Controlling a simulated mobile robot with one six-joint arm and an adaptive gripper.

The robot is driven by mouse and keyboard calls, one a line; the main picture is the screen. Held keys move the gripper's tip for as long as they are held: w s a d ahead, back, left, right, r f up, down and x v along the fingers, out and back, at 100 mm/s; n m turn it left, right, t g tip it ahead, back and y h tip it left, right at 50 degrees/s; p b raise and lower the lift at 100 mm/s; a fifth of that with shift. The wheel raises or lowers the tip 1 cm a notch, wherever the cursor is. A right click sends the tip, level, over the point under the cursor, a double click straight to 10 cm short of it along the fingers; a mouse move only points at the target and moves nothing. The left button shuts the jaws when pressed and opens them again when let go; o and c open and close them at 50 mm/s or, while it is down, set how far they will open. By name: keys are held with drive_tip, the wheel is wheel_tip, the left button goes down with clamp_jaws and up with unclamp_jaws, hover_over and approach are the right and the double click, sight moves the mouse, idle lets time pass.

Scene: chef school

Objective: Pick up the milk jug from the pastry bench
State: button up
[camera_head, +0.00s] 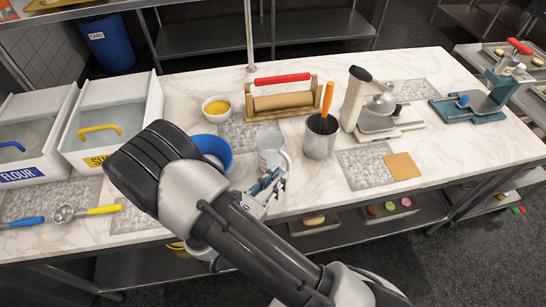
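A pale grey-white vessel (269,147), which looks like the milk jug, stands near the front edge of the marble-topped pastry bench (235,186). Its lower part is partly hidden by my gripper. My gripper (274,176) is at the front side of this vessel, very close to it or touching it. My arm hides part of the gripper, and I cannot tell whether its fingers are open or shut on the vessel.
A blue bowl (222,147) is close on the left, partly behind my arm. A metal canister (320,143) with an orange-handled tool stands close on the right. A rolling pin (283,101) in a wooden holder is behind. Flour (21,174) and sugar (84,150) bins stand left.

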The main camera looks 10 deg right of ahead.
sight(288, 169)
drive_tip(key=b+x, duration=0.1)
drive_tip(key=x, duration=0.4)
drive_tip(key=shift+w+d, duration=0.15)
drive_tip(key=shift+d, duration=0.2)
drive_tip(key=shift+c, duration=0.6)
clamp_jaws()
